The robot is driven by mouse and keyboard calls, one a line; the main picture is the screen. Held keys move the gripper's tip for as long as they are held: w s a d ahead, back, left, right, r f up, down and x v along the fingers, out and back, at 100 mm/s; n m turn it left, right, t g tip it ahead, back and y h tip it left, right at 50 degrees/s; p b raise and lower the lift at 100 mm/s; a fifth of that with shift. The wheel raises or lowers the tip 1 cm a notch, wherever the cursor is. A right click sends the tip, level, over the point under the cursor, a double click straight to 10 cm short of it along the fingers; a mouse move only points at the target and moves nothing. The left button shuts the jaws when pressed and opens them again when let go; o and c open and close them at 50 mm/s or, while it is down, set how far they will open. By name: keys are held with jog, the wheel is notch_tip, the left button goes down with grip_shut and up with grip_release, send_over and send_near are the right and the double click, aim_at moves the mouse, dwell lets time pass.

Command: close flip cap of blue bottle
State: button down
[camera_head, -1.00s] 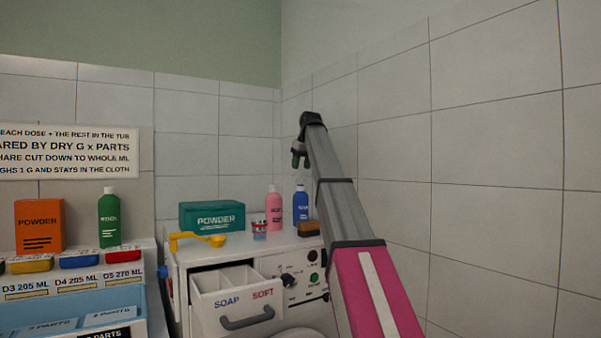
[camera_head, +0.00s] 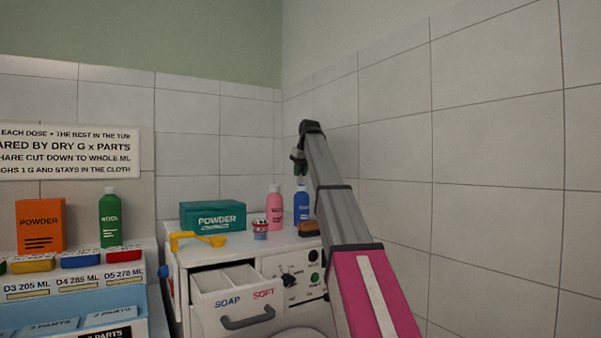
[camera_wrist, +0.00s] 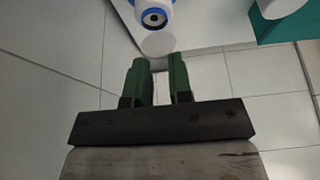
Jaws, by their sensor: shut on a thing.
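The blue bottle (camera_head: 301,207) stands upright at the back right of the white machine top. In the wrist view the bottle (camera_wrist: 168,14) is seen from above, with its white top and dark spout hole at the upper edge. Its flip cap (camera_wrist: 158,44), a pale round disc, stands open on the side facing my gripper. My gripper (camera_wrist: 160,61), with green fingers, is just above the bottle in the head view (camera_head: 299,173). Its fingertips are at the near edge of the cap, one on each side, shut on it. The exact contact is hard to see.
A pink bottle (camera_head: 275,211) stands close left of the blue one. A brown sponge (camera_head: 309,230) lies in front, with a small tin (camera_head: 260,231) and yellow scoop (camera_head: 199,239) farther left. A teal powder box (camera_head: 212,216) is behind them. The tiled wall (camera_head: 400,150) is close on the right.

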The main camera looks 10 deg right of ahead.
aim_at(299, 182)
jog(key=shift+s, duration=0.15)
jog(key=shift+s+d+f+t+y, duration=0.2)
jog(key=shift+s+t, duration=0.15)
jog(key=shift+t, duration=0.2)
jog(key=shift+s+d+f+t+y, duration=0.1)
jog(key=shift+s+f+t+y, duration=0.1)
jog(key=shift+s+t, duration=0.25)
jog(key=t, duration=0.1)
jog(key=s+t+y, duration=0.1)
jog(key=shift+d+f+t, duration=0.2)
jog(key=shift+f+t, duration=0.15)
jog(key=shift+t, duration=0.05)
jog(key=t, duration=0.1)
jog(key=s+f+t+y, duration=0.1)
jog(key=shift+d+f+t, duration=0.1)
jog(key=shift+d+t, duration=0.15)
jog(key=shift+t, duration=0.15)
jog(key=shift+s+d+f+t+y, duration=0.15)
jog(key=shift+f+t+y, duration=0.35)
jog(key=shift+t, duration=0.6)
jog(key=c, duration=1)
grip_release()
